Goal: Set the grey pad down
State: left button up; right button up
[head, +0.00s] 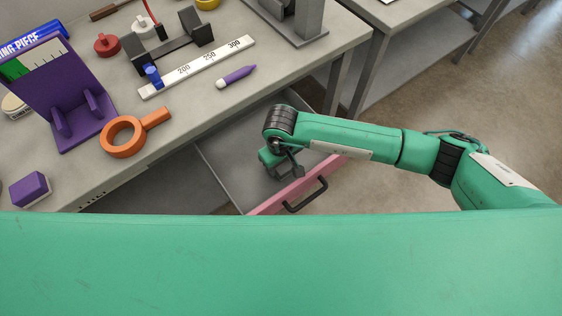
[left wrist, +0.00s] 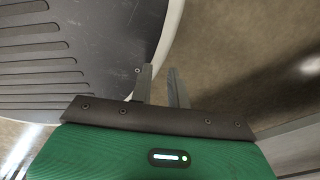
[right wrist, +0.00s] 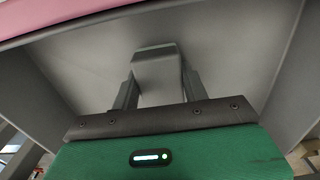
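The grey pad (right wrist: 157,75) is a plain grey block. In the right wrist view it sits between the two fingers of my right gripper (right wrist: 160,92), which touch its sides. My right gripper also shows in the head view (head: 282,172), reaching down inside the open drawer (head: 230,150), where the pad is hidden or too small to make out. Whether the pad touches the drawer floor I cannot tell. My left gripper (left wrist: 162,78) has its fingers apart with nothing between them. It is outside the head view.
The drawer's pink front (head: 300,185) has a black handle (head: 306,196). On the bench above are an orange ring tool (head: 122,137), a purple stand (head: 62,95), a white ruler (head: 198,68), a purple marker (head: 236,77) and a purple block (head: 30,188). The drawer floor looks bare around my gripper.

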jog(key=o, duration=0.4)
pick_arm(q)
jog(key=shift+w+a+r, duration=0.15)
jog(key=shift+w+a, duration=0.05)
jog(key=shift+w, duration=0.15)
pick_arm(e)
jog(key=shift+o, duration=0.2)
jog(key=shift+r+p, duration=0.2)
jog(key=shift+p, duration=0.15)
notch_tip(320, 180, up, 4)
jog(key=shift+b, duration=0.7)
pick_arm(q)
jog(key=shift+w+a+f+b, duration=0.1)
jog(key=shift+w+f+b, duration=0.1)
jog(key=shift+w+b, duration=0.25)
jog(key=shift+w+f+b, duration=0.15)
jog(key=shift+w+b, duration=0.1)
jog(key=shift+w, duration=0.25)
pick_arm(e)
notch_tip(320, 180, up, 8)
